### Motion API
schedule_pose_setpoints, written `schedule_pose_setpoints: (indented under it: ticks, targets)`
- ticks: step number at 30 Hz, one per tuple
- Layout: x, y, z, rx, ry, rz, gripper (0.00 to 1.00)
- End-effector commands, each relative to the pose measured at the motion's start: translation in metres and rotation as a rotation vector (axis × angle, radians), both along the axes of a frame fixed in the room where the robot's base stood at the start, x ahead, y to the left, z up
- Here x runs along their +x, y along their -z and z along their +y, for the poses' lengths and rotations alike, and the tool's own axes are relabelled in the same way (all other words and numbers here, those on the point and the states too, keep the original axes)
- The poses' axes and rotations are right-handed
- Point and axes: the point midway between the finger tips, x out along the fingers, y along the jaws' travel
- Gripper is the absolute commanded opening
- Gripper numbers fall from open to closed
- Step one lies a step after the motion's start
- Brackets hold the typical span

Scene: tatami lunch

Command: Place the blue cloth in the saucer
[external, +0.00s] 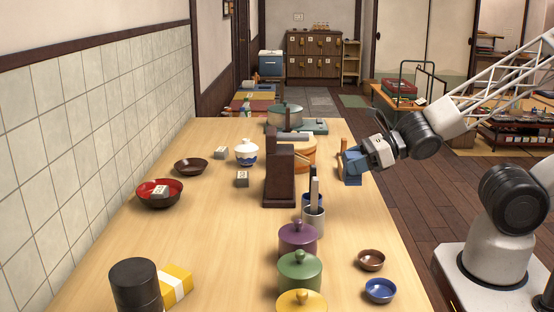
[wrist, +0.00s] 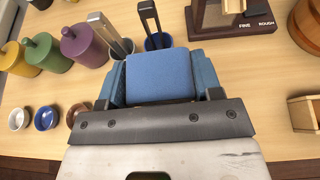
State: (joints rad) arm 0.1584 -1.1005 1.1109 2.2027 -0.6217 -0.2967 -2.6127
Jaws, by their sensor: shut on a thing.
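My gripper (external: 354,168) is at the right edge of the table in the external view, shut on the blue cloth. In the wrist view the cloth (wrist: 160,77) is a folded, rounded blue block between the two blue fingers. I cannot tell whether its underside touches the table. A dark brown shallow dish (external: 191,167), which looks like the saucer, lies empty at the far left of the table, well away from my gripper. A dark wooden stand (external: 279,172) rises between them.
A red bowl (external: 158,194) holding a labelled block, a white-and-blue lidded pot (external: 247,153) and a small labelled block (external: 242,179) are near the dish. A metal cup (external: 314,222) with upright utensils and lidded purple (external: 298,240) and green (external: 300,272) pots line the middle.

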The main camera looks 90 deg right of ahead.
Motion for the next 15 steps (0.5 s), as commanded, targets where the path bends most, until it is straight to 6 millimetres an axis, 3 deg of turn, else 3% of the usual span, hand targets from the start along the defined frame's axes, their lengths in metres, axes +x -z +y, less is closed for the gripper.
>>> schedule_pose_setpoints:
  ticks: [15]
  targets:
    - [0.0,-0.072,0.0,0.0,0.0,0.001,0.36]
